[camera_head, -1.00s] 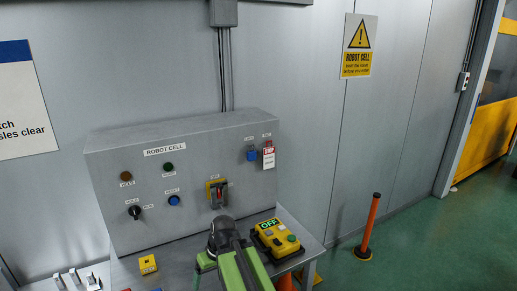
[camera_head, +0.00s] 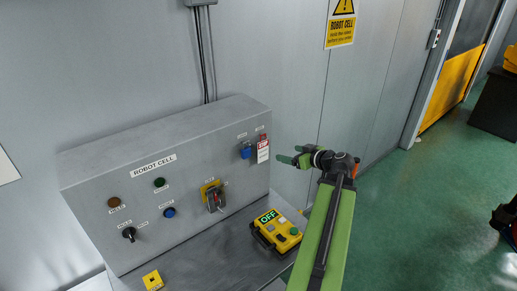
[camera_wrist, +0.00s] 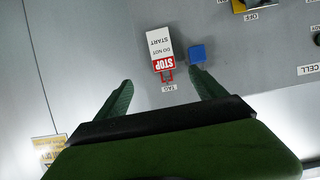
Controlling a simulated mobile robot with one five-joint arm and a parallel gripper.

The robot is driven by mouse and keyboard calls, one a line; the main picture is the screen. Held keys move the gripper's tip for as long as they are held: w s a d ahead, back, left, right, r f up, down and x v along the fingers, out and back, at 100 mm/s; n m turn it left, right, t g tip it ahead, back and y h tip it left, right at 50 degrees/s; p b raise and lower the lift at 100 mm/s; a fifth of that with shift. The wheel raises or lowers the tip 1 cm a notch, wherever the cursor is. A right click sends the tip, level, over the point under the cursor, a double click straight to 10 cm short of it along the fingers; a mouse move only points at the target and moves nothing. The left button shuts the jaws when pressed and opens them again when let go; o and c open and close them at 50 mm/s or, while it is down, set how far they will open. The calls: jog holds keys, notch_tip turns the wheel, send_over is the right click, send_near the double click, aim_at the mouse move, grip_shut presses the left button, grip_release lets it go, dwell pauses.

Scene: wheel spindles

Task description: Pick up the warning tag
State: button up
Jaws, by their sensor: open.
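The warning tag (camera_head: 263,151) is a small white and red card hanging at the upper right of the grey control panel (camera_head: 170,190). In the wrist view the tag (camera_wrist: 162,50) appears upside down, reading STOP and DO NOT START, with a red loop beside the TAG label. My gripper (camera_head: 291,159) is open and empty, to the right of the tag and apart from it. In the wrist view its two green fingers (camera_wrist: 160,92) spread on either side below the tag.
A blue padlock (camera_head: 245,152) hangs close beside the tag. A red-handled switch (camera_head: 214,198) is on the panel's lower middle. A yellow box showing OFF (camera_head: 279,231) sits on the bench below. A warning sign (camera_head: 341,27) is on the wall.

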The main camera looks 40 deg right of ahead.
jog(key=b, duration=0.4)
send_near(263, 150)
jog(key=w, duration=0.3)
jog(key=shift+w+d+f, duration=0.3)
jog(key=shift+d+f, duration=0.15)
jog(key=shift+f, duration=0.05)
jog(key=b+x, duration=0.1)
jog(key=x, duration=0.1)
jog(key=b+x, duration=0.1)
jog(key=x, duration=0.1)
jog(key=shift+w+f, duration=0.2)
jog(key=shift+f, duration=0.25)
jog(key=shift+w, duration=0.25)
jog(key=shift+s+r, duration=0.1)
jog(key=shift+c, duration=1.1)
jog(key=c, duration=1.2)
